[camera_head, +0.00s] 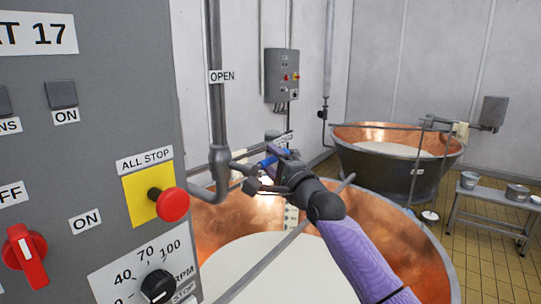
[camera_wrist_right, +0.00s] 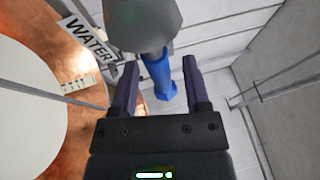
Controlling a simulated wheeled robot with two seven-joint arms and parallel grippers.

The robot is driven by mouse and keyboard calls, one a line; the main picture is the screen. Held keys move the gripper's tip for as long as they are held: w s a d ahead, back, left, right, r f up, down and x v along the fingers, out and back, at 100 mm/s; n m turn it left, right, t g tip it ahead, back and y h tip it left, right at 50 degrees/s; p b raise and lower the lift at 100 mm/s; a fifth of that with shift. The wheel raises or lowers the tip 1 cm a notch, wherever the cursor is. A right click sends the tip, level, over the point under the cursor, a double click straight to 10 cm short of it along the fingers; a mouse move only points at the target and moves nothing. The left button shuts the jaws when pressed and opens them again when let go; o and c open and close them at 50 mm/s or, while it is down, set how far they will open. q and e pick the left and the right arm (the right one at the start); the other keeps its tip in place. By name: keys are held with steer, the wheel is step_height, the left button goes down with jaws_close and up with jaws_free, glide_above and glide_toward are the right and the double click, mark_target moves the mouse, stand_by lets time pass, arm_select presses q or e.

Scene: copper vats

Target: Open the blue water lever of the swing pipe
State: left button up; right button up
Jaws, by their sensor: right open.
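The blue water lever (camera_head: 272,159) sticks out from the grey swing pipe (camera_head: 219,165) above the near copper vat. My right gripper (camera_head: 280,166) is at the lever, its arm reaching in from the lower right. In the right wrist view the blue lever (camera_wrist_right: 158,76) lies between the two open fingers of my right gripper (camera_wrist_right: 158,85), with gaps showing on both sides. A grey rounded pipe part (camera_wrist_right: 143,22) sits at the lever's upper end. A WATER label (camera_wrist_right: 88,40) shows beside it. My left gripper is not in view.
The control panel (camera_head: 95,110) with the red stop button (camera_head: 173,204) fills the left. The near copper vat (camera_head: 395,235) holds white liquid, with a bar across it. A second vat (camera_head: 385,172) and a bench (camera_head: 485,205) stand behind right.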

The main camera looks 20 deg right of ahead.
steer(key=shift+w+r, duration=0.1)
steer(key=shift+w, duration=0.25)
steer(key=shift+c, duration=0.3)
jaws_close()
stand_by(1.0)
